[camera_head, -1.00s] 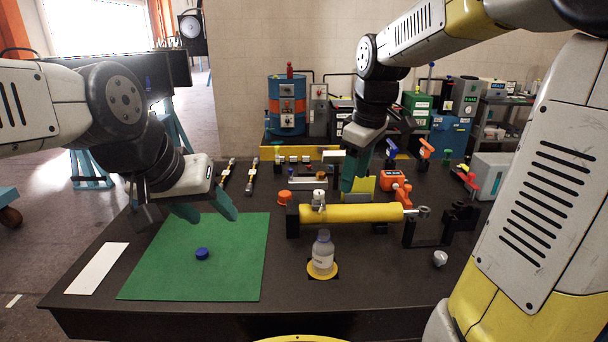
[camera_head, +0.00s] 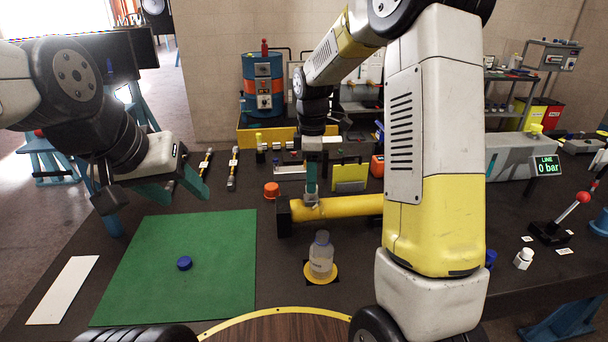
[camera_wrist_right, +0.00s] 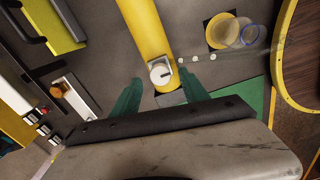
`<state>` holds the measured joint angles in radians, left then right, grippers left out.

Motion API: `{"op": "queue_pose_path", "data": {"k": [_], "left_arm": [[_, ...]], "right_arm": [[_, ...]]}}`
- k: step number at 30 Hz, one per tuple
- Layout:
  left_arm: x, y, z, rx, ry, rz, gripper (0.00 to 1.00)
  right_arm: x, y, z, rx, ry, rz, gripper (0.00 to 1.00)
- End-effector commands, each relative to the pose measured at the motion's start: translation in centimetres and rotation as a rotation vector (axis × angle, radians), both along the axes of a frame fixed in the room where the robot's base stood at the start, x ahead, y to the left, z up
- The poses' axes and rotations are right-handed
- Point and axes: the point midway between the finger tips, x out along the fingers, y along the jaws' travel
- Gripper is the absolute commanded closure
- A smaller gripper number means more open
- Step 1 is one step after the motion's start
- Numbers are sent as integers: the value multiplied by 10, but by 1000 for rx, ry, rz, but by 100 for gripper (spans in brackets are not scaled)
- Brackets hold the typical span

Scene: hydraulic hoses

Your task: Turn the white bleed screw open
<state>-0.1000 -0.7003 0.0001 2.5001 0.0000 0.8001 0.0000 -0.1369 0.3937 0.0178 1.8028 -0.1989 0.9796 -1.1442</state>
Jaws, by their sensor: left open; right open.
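The white bleed screw (camera_wrist_right: 159,72) sits on the end of the yellow cylinder (camera_wrist_right: 148,30) in the right wrist view. My right gripper (camera_wrist_right: 160,80) is open, with one green finger on each side of the screw; I cannot tell whether either touches it. In the head view the right gripper (camera_head: 311,188) points down over the left end of the yellow cylinder (camera_head: 345,207) and largely hides the screw. My left gripper (camera_head: 182,191) is open and empty above the far left part of the green mat (camera_head: 215,285).
A clear bottle (camera_head: 321,258) stands on a yellow disc in front of the cylinder. A blue cap (camera_head: 184,263) lies on the mat. A display (camera_head: 547,166) reads 0 bar. My right arm hides the cylinder's right part.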

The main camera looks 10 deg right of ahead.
Motion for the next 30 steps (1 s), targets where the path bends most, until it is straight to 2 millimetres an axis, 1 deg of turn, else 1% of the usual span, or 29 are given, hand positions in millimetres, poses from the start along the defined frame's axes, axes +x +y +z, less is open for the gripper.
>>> {"op": "queue_pose_path", "data": {"k": [1,5,14,15,17,18,22,30], "left_arm": [[0,0,0,0,0,0,48],[0,0,0,0,0,0,48],[0,0,0,0,0,0,48],[0,0,0,0,0,0,48],[0,0,0,0,0,0,48],[0,0,0,0,0,0,48],[0,0,0,0,0,0,48],[0,0,0,0,0,0,48]], "right_arm": [[0,0,-7,-1,2,0,48],[0,0,-16,0,0,-1,48],[0,0,-19,0,-1,-1,48],[0,0,-19,0,-1,-1,55],[0,0,-19,0,-1,-1,67],[0,0,-19,0,-1,-1,75],[0,0,-19,0,-1,-1,100],[0,0,-18,0,-1,-19,100]]}}
